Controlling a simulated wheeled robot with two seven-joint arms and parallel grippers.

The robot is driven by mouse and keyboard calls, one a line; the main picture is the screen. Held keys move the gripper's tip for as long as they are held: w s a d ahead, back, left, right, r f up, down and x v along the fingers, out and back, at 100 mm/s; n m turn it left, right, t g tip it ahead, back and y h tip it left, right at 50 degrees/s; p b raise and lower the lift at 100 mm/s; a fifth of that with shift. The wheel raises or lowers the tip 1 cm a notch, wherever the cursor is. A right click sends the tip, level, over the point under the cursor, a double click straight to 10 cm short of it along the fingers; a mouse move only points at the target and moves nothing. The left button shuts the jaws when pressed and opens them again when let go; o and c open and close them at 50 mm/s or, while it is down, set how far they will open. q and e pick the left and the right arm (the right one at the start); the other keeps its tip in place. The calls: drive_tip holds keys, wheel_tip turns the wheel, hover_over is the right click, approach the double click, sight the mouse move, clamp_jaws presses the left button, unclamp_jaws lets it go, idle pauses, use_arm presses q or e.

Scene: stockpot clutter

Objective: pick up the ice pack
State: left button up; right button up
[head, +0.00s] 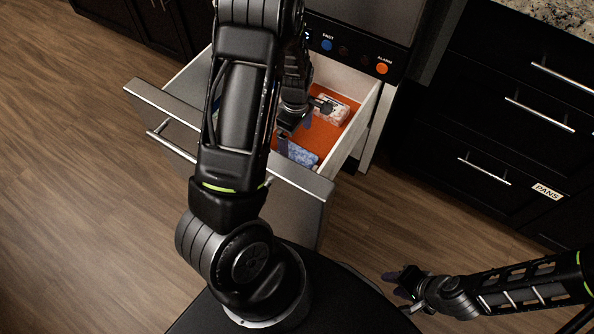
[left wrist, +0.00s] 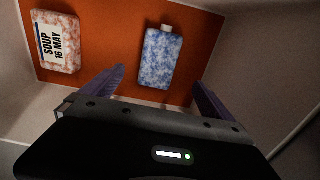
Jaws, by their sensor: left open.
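The ice pack, a blue-and-white mottled pack with a pale cap, lies on the orange floor of an open drawer. It shows in the head view (head: 303,154) and in the left wrist view (left wrist: 161,60). My left gripper (head: 295,133) is down in the drawer, open and empty. In the left wrist view its fingers (left wrist: 158,78) are spread on either side of the pack's near end, apart from it; the height gap is hard to judge. My left arm hides part of the drawer in the head view. My right gripper (head: 397,284) is outside the drawer at the lower right, its opening unclear.
A reddish-white pack labelled "SOUP 16 MAY" (left wrist: 60,42) lies in the same drawer; it also shows in the head view (head: 333,110). Pale drawer walls (head: 362,122) and a grey front (head: 300,184) enclose the space. Black cabinets (head: 470,140) stand at the right.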

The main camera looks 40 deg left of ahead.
sight(296, 156)
use_arm(q)
wheel_tip(296, 156, down, 2)
drive_tip(key=shift+f+b, duration=0.25)
drive_tip(key=shift+b, duration=0.25)
use_arm(e)
wheel_tip(296, 156, down, 2)
drive_tip(key=shift+f, duration=0.15)
use_arm(q)
drive_tip(key=shift+r, duration=0.15)
drive_tip(key=shift+f, duration=1.35)
use_arm(e)
drive_tip(key=shift+f, duration=0.35)
use_arm(q)
drive_tip(key=shift+b, duration=0.3)
wheel_tip(296, 156, down, 5)
drive_tip(key=shift+w+a+f+b, duration=0.1)
drive_tip(key=shift+w+b, duration=0.05)
drive_tip(key=shift+b, duration=0.8)
use_arm(e)
drive_tip(key=shift+f, duration=0.95)
